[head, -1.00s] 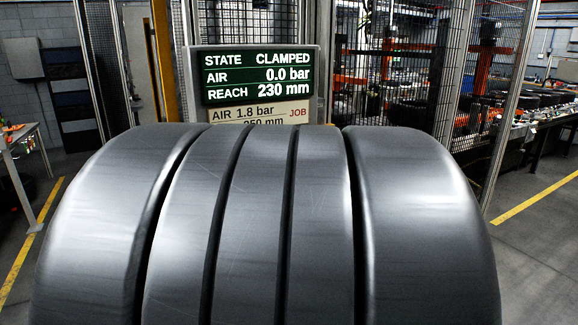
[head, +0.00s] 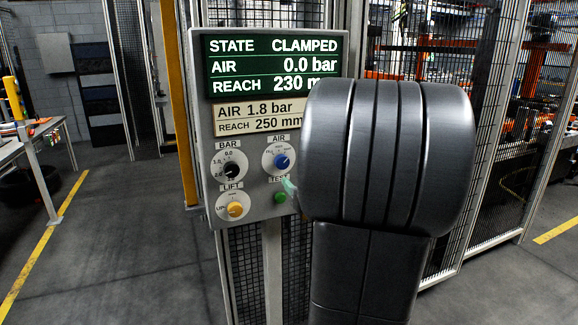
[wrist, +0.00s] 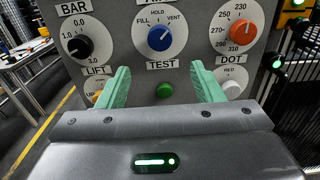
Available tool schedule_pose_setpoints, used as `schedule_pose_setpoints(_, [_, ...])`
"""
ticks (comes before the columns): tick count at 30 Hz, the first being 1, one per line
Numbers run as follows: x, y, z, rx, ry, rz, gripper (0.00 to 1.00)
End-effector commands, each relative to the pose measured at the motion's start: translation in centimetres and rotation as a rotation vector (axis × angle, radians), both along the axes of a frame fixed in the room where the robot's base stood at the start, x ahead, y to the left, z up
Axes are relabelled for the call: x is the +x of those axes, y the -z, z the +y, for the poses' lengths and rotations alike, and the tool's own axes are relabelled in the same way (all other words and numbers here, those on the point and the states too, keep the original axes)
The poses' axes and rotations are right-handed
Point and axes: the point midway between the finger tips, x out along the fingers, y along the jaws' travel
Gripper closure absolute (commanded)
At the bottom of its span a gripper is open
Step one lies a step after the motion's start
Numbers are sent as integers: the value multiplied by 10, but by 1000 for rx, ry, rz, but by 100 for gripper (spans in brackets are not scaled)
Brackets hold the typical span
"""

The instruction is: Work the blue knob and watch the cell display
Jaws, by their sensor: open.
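The blue knob (wrist: 161,37), labelled FILL, HOLD and VENT, is on the grey panel (head: 203,115). Its white mark seems to lean to the upper right in the wrist view; the exact setting is unclear. It also shows in the head view (head: 281,161). The cell display (head: 230,68) reads STATE CLAMPED, AIR 0.0 bar, REACH 230 mm, its end partly covered by my arm. My gripper (wrist: 159,70) is open and empty, its green fingers below the blue knob, on either side of the green TEST button (wrist: 164,91).
A card (head: 245,116) reads AIR 1.8 bar, REACH 250 mm. The black BAR knob (wrist: 79,47), orange knob (wrist: 243,33), yellow LIFT knob (head: 235,209) and white DOT knob (wrist: 232,88) surround the blue one. A mesh fence (head: 500,160) stands right.

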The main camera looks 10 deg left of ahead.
Motion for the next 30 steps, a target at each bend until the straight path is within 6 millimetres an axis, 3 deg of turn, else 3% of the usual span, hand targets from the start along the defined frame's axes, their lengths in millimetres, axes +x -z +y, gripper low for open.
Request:
schedule_pose_setpoints(15, [82, 0, 56, -3, -1, 1, 39])
schedule_pose_setpoints(21, [96, 0, 65, -4, -1, 0, 39])
schedule_pose_setpoints(30, [98, 1, 67, -4, 0, 0, 39])
